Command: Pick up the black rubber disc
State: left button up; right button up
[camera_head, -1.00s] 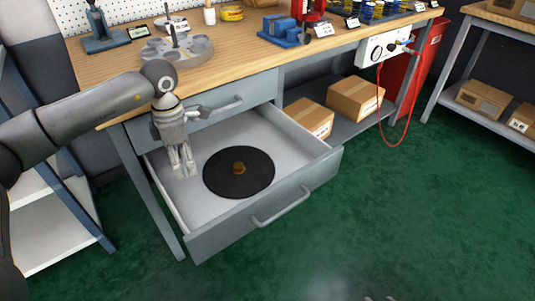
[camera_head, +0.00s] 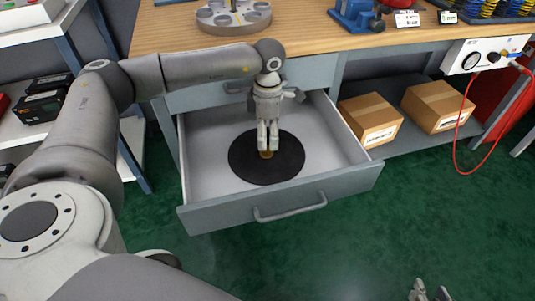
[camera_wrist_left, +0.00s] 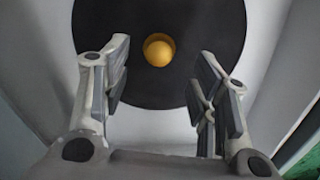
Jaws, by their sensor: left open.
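The black rubber disc (camera_head: 245,168) lies flat in the open drawer (camera_head: 345,172) of the workbench. A brass-coloured knob (camera_head: 267,154) stands at its middle. My left gripper (camera_head: 268,148) points down above the disc, close over the knob. In the left wrist view the disc (camera_wrist_left: 150,93) lies beyond the open fingers (camera_wrist_left: 160,95), and the yellow knob (camera_wrist_left: 158,49) shows between and ahead of the tips. The fingers hold nothing. Part of my right gripper (camera_head: 430,292) shows at the bottom edge of the head view, too cut off to judge.
The drawer front with its handle (camera_head: 290,207) and side walls surround the disc. The wooden bench top (camera_head: 320,40) overhangs the drawer's back. Cardboard boxes (camera_head: 372,121) sit on the shelf to the right. A red hose (camera_head: 457,135) hangs from a white box. The green floor in front is clear.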

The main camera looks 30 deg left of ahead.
aim_at(267, 151)
pick_arm(q)
notch_tip(267, 151, down, 5)
jog(key=shift+a+r+b, duration=0.1)
jog(key=shift+b, duration=0.7)
jog(key=shift+f, duration=0.3)
grip_shut()
pick_arm(e)
jog(key=w+a+r+t+y, duration=0.1)
jog(key=w+a+r+t, duration=0.1)
jog(key=w+r+t, duration=0.2)
notch_tip(267, 151, up, 2)
jog(key=shift+w+r, duration=0.2)
jog(key=shift+w, duration=0.3)
pick_arm(q)
jog(key=shift+r, duration=0.2)
pick_arm(e)
jog(key=shift+a+f, duration=0.1)
